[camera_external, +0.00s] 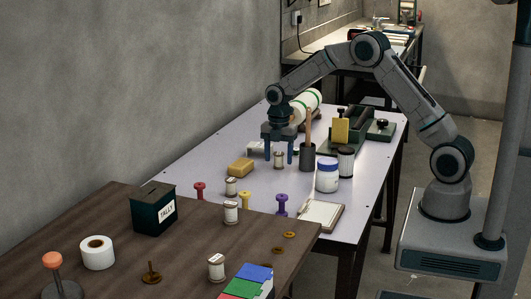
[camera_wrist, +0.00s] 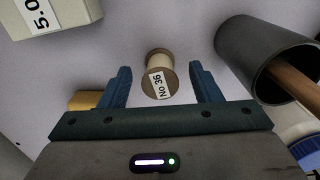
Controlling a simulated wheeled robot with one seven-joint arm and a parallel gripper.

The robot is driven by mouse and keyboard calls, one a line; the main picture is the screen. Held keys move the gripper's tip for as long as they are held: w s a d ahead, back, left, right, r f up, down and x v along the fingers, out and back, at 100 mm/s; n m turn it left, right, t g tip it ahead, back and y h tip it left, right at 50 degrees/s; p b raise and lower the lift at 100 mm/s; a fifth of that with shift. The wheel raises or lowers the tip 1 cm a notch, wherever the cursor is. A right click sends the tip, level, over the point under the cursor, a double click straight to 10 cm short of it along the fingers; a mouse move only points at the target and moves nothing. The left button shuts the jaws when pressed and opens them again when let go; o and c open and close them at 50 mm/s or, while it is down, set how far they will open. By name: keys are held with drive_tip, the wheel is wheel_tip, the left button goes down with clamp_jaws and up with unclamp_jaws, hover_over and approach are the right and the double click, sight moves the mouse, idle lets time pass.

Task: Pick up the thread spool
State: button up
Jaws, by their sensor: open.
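A thread spool (camera_wrist: 159,76) with cream thread, brown ends and a label reading "No 36" is in the wrist view, between my two blue fingers with a gap on each side. In the external view this spool (camera_external: 279,160) stands on the pale table under my gripper (camera_external: 279,155). My gripper points down, open and empty, its fingers on either side of the spool. I cannot tell exactly how far down the spool the fingertips reach. Other similar spools stand nearer the camera, one (camera_external: 231,187) on the pale table and one (camera_external: 216,267) on the brown table.
A dark cup (camera_external: 307,157) holding a wooden stick stands close to the right of my gripper; it also shows in the wrist view (camera_wrist: 262,62). A pale box (camera_wrist: 47,15) and a yellow block (camera_external: 240,168) are nearby. A white jar (camera_external: 327,176) stands to the right.

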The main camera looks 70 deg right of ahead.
drive_tip(key=shift+f, duration=0.7)
drive_tip(key=c, duration=1.1)
drive_tip(key=shift+o, duration=0.2)
